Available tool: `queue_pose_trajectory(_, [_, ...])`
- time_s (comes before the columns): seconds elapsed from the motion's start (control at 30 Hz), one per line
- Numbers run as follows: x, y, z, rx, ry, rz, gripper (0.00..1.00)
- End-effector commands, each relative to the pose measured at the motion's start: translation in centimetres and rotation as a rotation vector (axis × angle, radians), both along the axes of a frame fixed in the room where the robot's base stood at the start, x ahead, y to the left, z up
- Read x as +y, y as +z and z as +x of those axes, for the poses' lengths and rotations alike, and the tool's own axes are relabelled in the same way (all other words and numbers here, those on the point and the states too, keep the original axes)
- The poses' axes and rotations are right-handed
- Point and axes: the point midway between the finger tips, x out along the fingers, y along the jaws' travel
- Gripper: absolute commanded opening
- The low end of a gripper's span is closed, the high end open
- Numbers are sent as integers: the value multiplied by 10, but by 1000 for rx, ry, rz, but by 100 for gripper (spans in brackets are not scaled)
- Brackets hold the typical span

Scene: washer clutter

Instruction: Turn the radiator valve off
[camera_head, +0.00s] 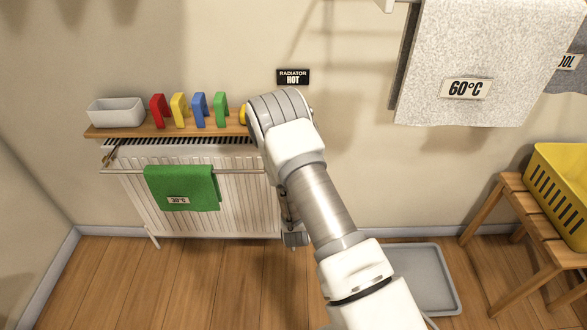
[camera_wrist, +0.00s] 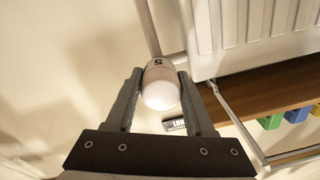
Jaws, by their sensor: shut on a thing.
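The radiator valve (camera_wrist: 160,92) is a white rounded knob with a dark mark like a 5, at the end of a pale pipe in the wrist view. My gripper (camera_wrist: 160,76) is shut on it, one dark finger on each side. In the head view my arm hides both the valve and the gripper's fingers. The white radiator (camera_head: 236,200) stands against the wall at the left of my arm. It also shows in the wrist view (camera_wrist: 235,50). A black sign (camera_head: 293,77) above reads RADIATOR HOT.
A wooden shelf (camera_head: 138,130) above the radiator holds a grey bin (camera_head: 116,112) and several coloured pegs. A green cloth (camera_head: 182,188) hangs on the front rail. A white towel (camera_head: 490,50) hangs at right, above a yellow basket (camera_head: 560,190) on a wooden stand. A grey tray (camera_head: 425,275) lies on the floor.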

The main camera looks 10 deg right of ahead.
Motion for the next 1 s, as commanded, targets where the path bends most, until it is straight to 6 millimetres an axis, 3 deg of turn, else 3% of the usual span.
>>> queue_pose_trajectory(1.0, [2,1,1,-179,0,888,0])
